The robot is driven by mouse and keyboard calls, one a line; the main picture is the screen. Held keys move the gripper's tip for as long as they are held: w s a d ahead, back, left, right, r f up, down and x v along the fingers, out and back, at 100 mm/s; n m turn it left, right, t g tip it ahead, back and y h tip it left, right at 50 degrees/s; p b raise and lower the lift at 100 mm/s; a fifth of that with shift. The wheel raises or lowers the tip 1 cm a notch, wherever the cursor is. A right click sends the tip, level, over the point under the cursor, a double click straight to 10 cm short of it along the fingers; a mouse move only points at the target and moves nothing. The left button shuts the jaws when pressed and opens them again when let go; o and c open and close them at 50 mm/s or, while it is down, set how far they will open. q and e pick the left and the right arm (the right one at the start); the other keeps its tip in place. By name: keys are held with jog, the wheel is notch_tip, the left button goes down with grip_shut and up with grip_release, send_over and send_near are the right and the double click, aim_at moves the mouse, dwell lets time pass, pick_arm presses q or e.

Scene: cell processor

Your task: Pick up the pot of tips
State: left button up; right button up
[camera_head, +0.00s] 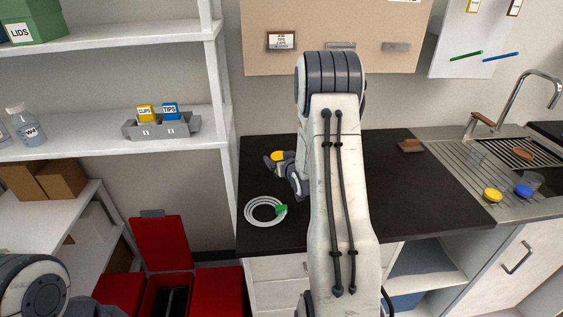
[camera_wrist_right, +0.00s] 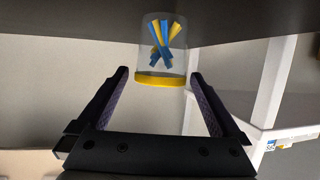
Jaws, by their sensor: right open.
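The pot of tips (camera_wrist_right: 161,48) is a clear pot with a yellow lid and blue and yellow strips inside. In the right wrist view it appears lid-down in the picture, its lid between the fingertips. My right gripper (camera_wrist_right: 158,74) is open around it, with a gap showing at the left finger. In the head view, the yellow lid (camera_head: 277,156) shows at the right gripper (camera_head: 272,164) over the left part of the dark counter; the pot's body is mostly hidden there. My left gripper is out of view; only part of the left arm shows at bottom left.
A coiled white cable (camera_head: 262,222) with a green end lies on the dark counter (camera_head: 430,210) in front of the gripper. A brown block (camera_head: 410,146) is at the back. Yellow (camera_head: 492,195) and blue (camera_head: 523,191) lids are by the sink. A shelf (camera_head: 75,137) stands left.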

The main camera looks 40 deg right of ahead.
jog(key=shift+w+d+f, duration=0.2)
jog(key=shift+w, duration=0.35)
jog(key=c, duration=1.3)
jog(key=shift+o, duration=0.2)
jog(key=shift+r, duration=0.55)
jog(key=r, duration=0.2)
jog(key=s+r, duration=0.1)
jog(key=shift+d+r+b, duration=0.15)
jog(key=shift+r+b, duration=0.2)
jog(key=shift+b, duration=0.05)
jog(key=s+r, duration=0.6)
jog(key=s, duration=0.4)
jog(key=shift+s+d, duration=0.35)
jog(key=shift+d, duration=0.05)
jog(key=shift+r, duration=0.1)
